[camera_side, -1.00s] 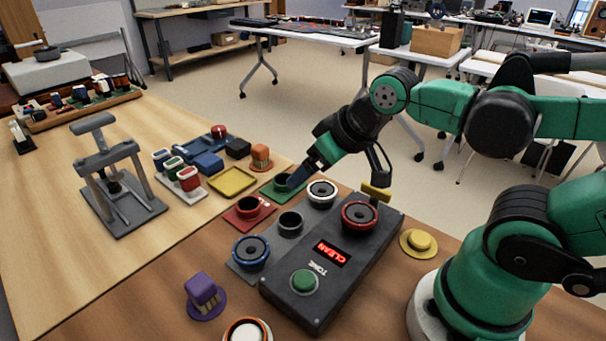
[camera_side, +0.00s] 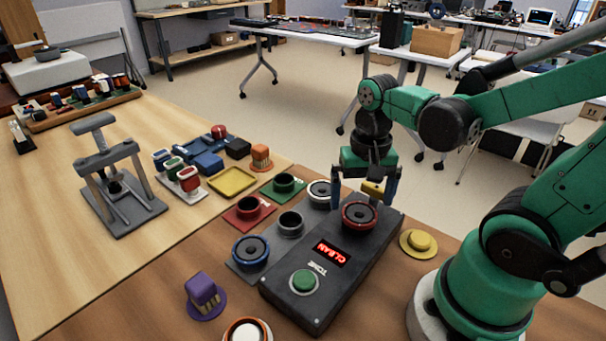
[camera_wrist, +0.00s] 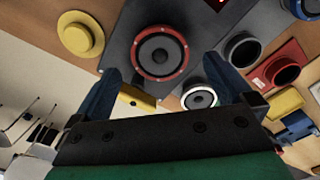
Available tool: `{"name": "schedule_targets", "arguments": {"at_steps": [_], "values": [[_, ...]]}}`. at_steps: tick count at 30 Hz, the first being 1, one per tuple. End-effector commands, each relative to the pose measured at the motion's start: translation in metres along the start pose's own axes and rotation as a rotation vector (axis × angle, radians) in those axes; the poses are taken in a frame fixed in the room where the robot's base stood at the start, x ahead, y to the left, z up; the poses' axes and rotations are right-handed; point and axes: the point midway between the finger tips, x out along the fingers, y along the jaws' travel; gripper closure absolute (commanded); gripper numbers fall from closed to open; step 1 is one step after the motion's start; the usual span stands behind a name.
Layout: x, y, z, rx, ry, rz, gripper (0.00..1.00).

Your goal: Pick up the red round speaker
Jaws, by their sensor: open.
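The red round speaker (camera_side: 359,217) has a red rim and a dark cone. It sits on the far end of the dark test box (camera_side: 318,284), which has a lit red "CLEAN" display and a green button. My gripper (camera_side: 364,198) is open, pointing down just behind the speaker, with its fingers to either side of a yellow block (camera_side: 373,189) at the box's far end. In the wrist view the red speaker (camera_wrist: 160,53) lies beyond the open fingertips (camera_wrist: 170,85), near the middle. Nothing is between the fingers' grip.
A white-rimmed speaker (camera_side: 321,192) stands close left of the gripper, and a blue-rimmed speaker (camera_side: 250,252) left of the box. Red (camera_side: 248,209), green (camera_side: 283,186) and grey (camera_side: 290,224) holders stand nearby. A yellow round piece (camera_side: 419,241) lies right of the box.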

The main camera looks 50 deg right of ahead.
Motion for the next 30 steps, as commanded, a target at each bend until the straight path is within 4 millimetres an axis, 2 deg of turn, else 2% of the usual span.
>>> {"name": "schedule_targets", "arguments": {"at_steps": [6, 12, 24, 30], "values": [[0.021, -0.001, -0.001, -0.003, 0.002, -0.001, 0.00], [0.033, 0.000, 0.000, -0.003, 0.003, -0.001, 0.00], [0.036, 0.000, 0.001, -0.004, 0.003, -0.001, 0.00], [0.036, 0.000, 0.001, -0.004, 0.003, -0.001, 0.57]]}}
